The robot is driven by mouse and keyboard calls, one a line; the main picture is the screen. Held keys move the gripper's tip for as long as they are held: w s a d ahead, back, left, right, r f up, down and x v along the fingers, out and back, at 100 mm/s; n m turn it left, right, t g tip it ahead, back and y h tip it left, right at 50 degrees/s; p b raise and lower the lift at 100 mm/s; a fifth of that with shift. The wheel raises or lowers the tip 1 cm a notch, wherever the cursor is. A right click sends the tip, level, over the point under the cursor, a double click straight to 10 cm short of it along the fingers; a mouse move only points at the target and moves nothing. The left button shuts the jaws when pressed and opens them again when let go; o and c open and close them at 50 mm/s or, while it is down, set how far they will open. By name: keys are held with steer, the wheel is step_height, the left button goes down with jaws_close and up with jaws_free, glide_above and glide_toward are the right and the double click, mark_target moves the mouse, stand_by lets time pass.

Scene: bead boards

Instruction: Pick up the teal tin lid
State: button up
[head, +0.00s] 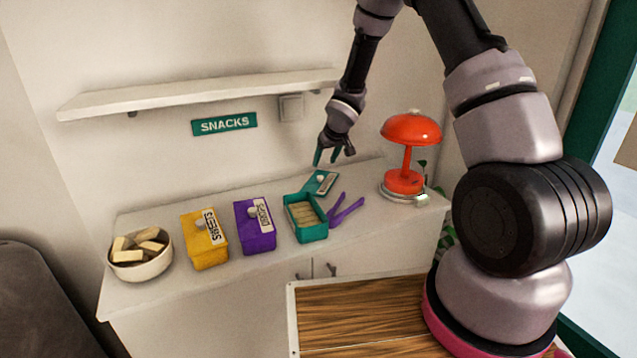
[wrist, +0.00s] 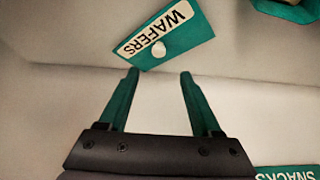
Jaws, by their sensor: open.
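The teal tin lid (head: 320,184) lies flat on the white counter, behind the open teal tin (head: 306,222). In the wrist view the lid (wrist: 185,40) shows a white "WAFERS" label and a round pale knob (wrist: 158,49). My gripper (head: 331,160) is above the counter just behind and over the lid. It also shows in the wrist view (wrist: 159,75), with its two teal fingers apart and nothing between them. The lid is a little beyond the fingertips in that view, apart from them as far as I can tell. The tin holds pale wafers.
A purple tin (head: 256,228), a yellow tin (head: 205,240) and a bowl of wafers (head: 140,256) stand to the left. Purple tongs (head: 345,210) lie right of the teal tin. A red lamp (head: 408,150) stands at right. A shelf (head: 190,95) is on the wall.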

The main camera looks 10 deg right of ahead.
mark_target(320, 176)
steer(key=x, duration=0.8)
steer(key=shift+s+d+f, duration=0.2)
steer(key=shift+f, duration=0.1)
jaws_close()
